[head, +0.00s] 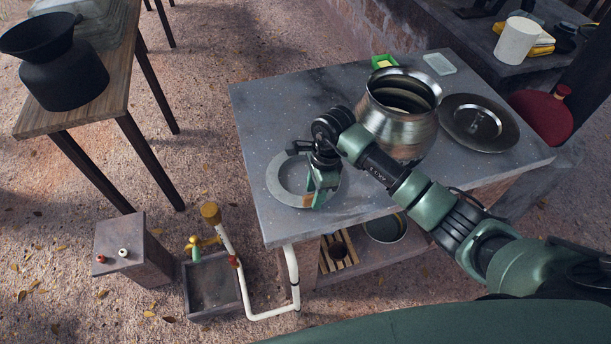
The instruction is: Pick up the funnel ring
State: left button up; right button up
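The funnel ring (274,181), a flat grey ring, lies on the left front part of the grey stone-topped table (262,125). My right gripper (317,198) points down over the right side of the ring. It and its wrist hide part of the ring's right and far rim. I cannot tell whether its fingers are touching the ring or whether they are apart. My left gripper is not in view.
A large metal pot (405,125) stands close behind my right arm. A round metal lid (480,122), a small green box (383,62) and a clear container (439,64) are on the same table. The tabletop's left back part is free. A white pipe (292,265) runs by the front left corner.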

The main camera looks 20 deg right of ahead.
jog(key=shift+w+a+f, duration=0.1)
jog(key=shift+f, duration=0.7)
grip_shut()
jog(key=shift+r, duration=0.15)
